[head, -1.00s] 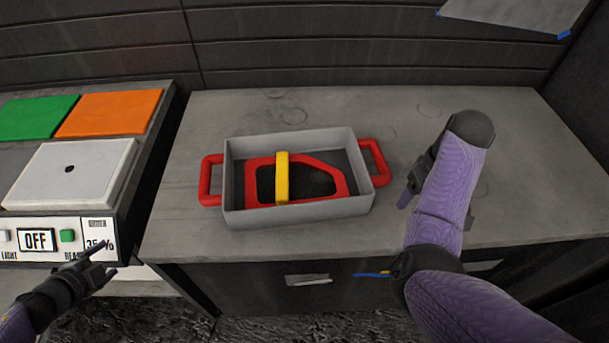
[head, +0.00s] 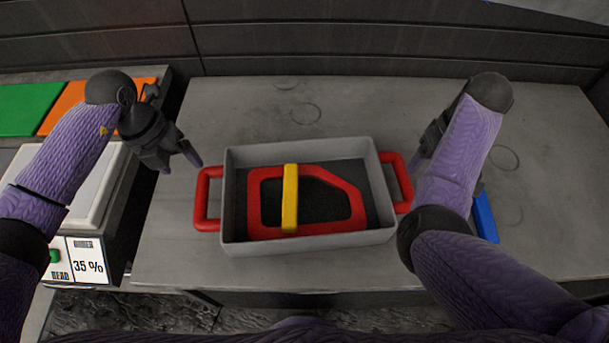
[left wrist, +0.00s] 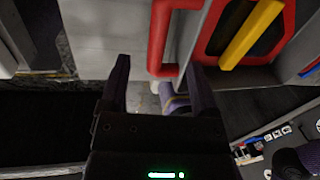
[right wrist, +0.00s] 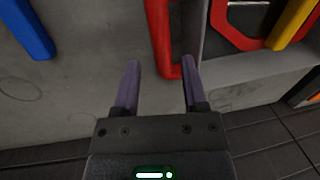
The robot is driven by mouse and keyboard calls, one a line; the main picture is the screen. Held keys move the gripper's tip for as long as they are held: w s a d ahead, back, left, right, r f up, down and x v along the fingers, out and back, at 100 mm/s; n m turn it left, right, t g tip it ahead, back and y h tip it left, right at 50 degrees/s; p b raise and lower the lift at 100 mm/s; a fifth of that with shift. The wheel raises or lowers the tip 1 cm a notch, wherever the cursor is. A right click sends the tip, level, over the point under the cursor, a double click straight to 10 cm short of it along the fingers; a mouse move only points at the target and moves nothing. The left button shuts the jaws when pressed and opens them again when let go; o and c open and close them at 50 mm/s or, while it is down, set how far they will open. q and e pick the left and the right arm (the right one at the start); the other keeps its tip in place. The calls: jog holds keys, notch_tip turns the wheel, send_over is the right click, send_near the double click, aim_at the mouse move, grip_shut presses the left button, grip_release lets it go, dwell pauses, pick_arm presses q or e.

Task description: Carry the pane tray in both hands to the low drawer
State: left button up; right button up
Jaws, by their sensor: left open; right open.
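The grey pane tray (head: 310,246) sits on the grey worktop, with a red left handle (head: 201,202) and a red right handle (head: 405,182). A red-framed pane (head: 345,225) with a yellow bar (head: 290,198) lies inside it. My left gripper (head: 186,160) is open just above and left of the left handle, which also shows ahead of the jaws in the left wrist view (left wrist: 157,42). My right gripper (right wrist: 160,78) is open near the right handle (right wrist: 160,35); my forearm partly hides it in the head view. Neither gripper visibly holds anything. I cannot make out the low drawer.
A blue object (head: 486,215) lies on the worktop (head: 545,150) to the right of my right arm. The dark wall closes off the back.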

aim_at(199, 186)
pick_arm(q)
jog(key=f, duration=0.3)
jog(key=d+f, duration=0.1)
jog(key=f, duration=0.2)
jog(key=d+f, duration=0.1)
jog(key=f, duration=0.3)
jog(key=shift+s, duration=0.2)
pick_arm(e)
jog(key=f, duration=0.3)
jog(key=a+f, duration=0.1)
jog(key=f, duration=0.5)
jog(key=shift+s+a+f, duration=0.3)
jog(key=shift+a+f, duration=0.05)
jog(key=shift+a, duration=0.05)
pick_arm(q)
jog(key=shift+a, duration=0.1)
jog(key=shift+r, duration=0.1)
jog(key=c, duration=0.6)
pick_arm(e)
jog(key=c, duration=0.6)
pick_arm(q)
jog(key=shift+c, duration=1.4)
pick_arm(e)
grip_shut()
pick_arm(q)
grip_shut()
jog(key=shift+w, duration=0.1)
